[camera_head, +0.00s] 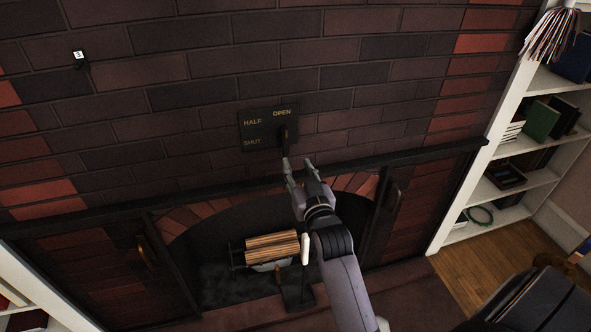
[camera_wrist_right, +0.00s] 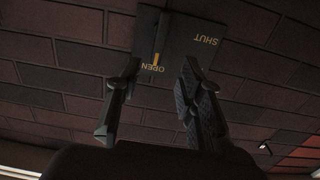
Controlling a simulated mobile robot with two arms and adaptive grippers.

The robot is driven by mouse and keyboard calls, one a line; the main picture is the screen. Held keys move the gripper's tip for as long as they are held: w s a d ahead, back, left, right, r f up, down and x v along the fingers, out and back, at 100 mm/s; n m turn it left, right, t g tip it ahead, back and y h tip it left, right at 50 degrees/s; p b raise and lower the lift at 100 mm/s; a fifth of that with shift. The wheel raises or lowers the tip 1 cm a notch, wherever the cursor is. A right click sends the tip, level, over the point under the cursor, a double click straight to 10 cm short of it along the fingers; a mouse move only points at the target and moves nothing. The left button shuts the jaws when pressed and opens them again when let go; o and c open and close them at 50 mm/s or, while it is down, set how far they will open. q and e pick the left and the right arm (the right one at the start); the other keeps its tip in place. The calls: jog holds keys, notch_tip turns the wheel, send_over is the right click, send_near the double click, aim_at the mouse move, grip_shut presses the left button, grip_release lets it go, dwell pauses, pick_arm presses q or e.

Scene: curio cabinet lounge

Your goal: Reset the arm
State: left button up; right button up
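My right arm reaches up from the bottom of the head view. Its gripper (camera_head: 298,163) is open, with the two fingers apart and nothing between them. The fingertips are just below a dark wall plate (camera_head: 255,131) marked HALF, OPEN and SHUT. A dark lever (camera_head: 284,140) on the plate stands near the OPEN mark. In the right wrist view the plate (camera_wrist_right: 195,45) appears upside down beyond the open fingers (camera_wrist_right: 160,90). I cannot tell whether a fingertip touches the lever. My left gripper is not in view.
The brick wall holds a fireplace with logs (camera_head: 270,247) in it and a dark mantel edge (camera_head: 120,213) above. Dark side doors have handles (camera_head: 147,255). A white shelf unit (camera_head: 500,185) stands at right. A small tag (camera_head: 79,56) marked 3 is on the wall at upper left.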

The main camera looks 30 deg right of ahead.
dwell(0.3)
jog(key=s+a+f+n+g+y, duration=0.1)
jog(key=a+f+g, duration=0.15)
jog(key=f, duration=0.75)
jog(key=s+a+f+n+g+y, duration=0.1)
jog(key=s+a+f+y, duration=0.15)
jog(key=f, duration=0.65)
jog(key=s+a+f+n+g+y, duration=0.1)
jog(key=a+f+g, duration=0.15)
jog(key=f, duration=0.75)
jog(key=s+a+f+n+g, duration=0.1)
jog(key=s+a+f+g, duration=0.25)
jog(key=s+f, duration=1.2)
jog(key=s+d+f+g, duration=0.1)
jog(key=s+f+g, duration=0.1)
jog(key=s+f, duration=0.3)
jog(key=s+d+f+n+g, duration=0.1)
jog(key=s+f, duration=0.4)
jog(key=s, duration=0.9)
jog(key=s+d+f+g, duration=0.1)
jog(key=s+f+g, duration=0.3)
jog(key=s, duration=0.5)
jog(key=shift+s+d+f, duration=0.3)
jog(key=shift+f, duration=0.2)
jog(key=shift+n, duration=0.3)
jog(key=shift+w+a+r, duration=0.1)
jog(key=shift+a, duration=0.3)
